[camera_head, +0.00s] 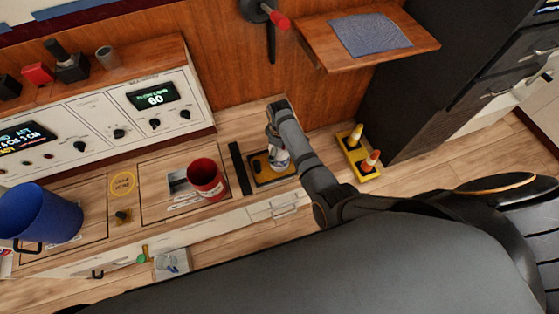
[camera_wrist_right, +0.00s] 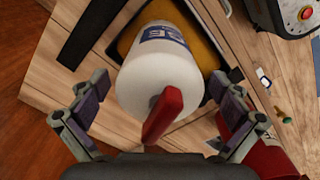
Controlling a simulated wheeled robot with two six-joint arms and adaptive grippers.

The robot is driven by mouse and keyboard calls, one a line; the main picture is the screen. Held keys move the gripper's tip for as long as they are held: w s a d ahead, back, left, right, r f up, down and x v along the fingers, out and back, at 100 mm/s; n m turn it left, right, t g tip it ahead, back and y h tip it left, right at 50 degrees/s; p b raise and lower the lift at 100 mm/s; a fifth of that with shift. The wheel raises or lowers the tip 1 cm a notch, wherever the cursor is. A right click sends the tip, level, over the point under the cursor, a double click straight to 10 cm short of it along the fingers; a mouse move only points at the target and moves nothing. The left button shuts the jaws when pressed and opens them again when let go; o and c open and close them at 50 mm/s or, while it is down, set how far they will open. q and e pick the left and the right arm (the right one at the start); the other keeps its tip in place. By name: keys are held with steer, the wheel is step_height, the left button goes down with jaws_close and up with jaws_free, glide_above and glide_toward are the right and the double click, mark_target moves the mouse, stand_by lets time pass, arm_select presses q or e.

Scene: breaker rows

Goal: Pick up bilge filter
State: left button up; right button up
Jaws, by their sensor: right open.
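A white cylinder with a blue label, which looks like the bilge filter (camera_wrist_right: 165,78), stands on a yellow, dark-edged pad in the right wrist view. A red bar (camera_wrist_right: 162,115) sits on its near end. My right gripper (camera_wrist_right: 157,112) is open, with one finger on each side of the cylinder and visible gaps between. In the head view the white cylinder (camera_head: 279,157) is partly hidden by my right gripper (camera_head: 277,140), which is over it. The yellow pad (camera_head: 262,168) shows beside it on the counter. My left gripper is not in view.
A red mug (camera_head: 206,179) stands left of the pad, with a black strip (camera_head: 241,168) between. A blue bucket (camera_head: 40,214) stands far left. A yellow tray with small cones (camera_head: 357,158) lies to the right. A wooden shelf (camera_head: 368,42) juts out above.

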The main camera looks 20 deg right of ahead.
steer(key=shift+f, duration=0.3)
steer(key=c, duration=1.6)
steer(key=shift+r, duration=0.1)
steer(key=shift+c, duration=0.2)
